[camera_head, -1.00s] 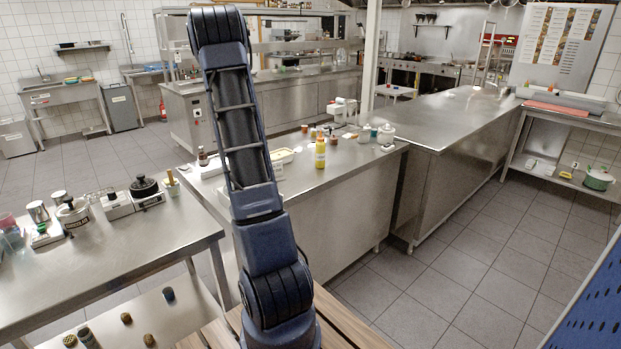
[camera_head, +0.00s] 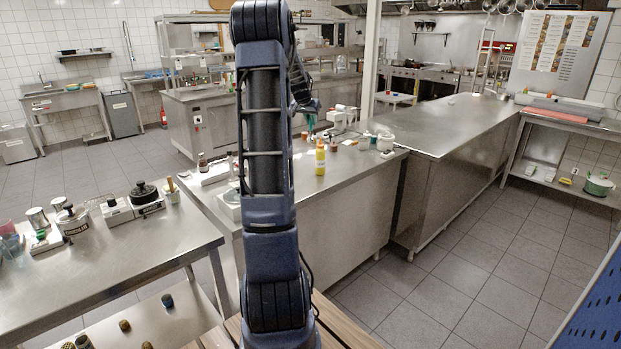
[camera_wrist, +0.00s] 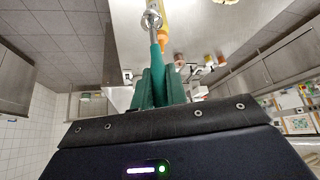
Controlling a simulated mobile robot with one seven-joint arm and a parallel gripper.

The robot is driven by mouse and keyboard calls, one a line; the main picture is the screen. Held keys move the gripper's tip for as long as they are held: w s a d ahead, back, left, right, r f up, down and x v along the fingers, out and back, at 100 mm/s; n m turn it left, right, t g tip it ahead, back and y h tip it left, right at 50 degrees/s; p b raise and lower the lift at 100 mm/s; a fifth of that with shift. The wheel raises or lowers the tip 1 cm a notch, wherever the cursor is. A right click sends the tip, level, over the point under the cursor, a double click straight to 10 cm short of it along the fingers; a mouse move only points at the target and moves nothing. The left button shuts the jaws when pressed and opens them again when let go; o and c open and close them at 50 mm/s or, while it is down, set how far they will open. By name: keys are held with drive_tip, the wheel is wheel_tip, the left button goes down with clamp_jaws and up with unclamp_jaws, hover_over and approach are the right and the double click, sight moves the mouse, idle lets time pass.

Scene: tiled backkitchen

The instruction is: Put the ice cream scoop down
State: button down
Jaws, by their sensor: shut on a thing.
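My gripper (camera_wrist: 158,85) has teal fingers, shut on the ice cream scoop (camera_wrist: 152,20). In the wrist view the scoop points away from the fingers, with a round metal head, a metal shaft and a teal handle; the grip end is hidden between the fingers. In the head view my gripper (camera_head: 311,122) hangs above the back part of the middle steel counter (camera_head: 345,193), partly behind my arm. The scoop is too small to make out there. Whether it touches the counter I cannot tell.
A yellow bottle (camera_head: 320,160) stands near the counter's front edge. Bare steel lies at the counter's front right. A left table (camera_head: 150,242) holds pots and scales.

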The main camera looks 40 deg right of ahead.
wheel_tip(320, 180, down, 20)
drive_tip(key=shift+r, duration=0.25)
idle(0.3)
drive_tip(key=shift+f, duration=0.15)
drive_tip(key=c, duration=1.5)
unclamp_jaws()
drive_tip(key=shift+o, duration=0.5)
drive_tip(key=v, duration=1.2)
drive_tip(key=shift+r, duration=0.3)
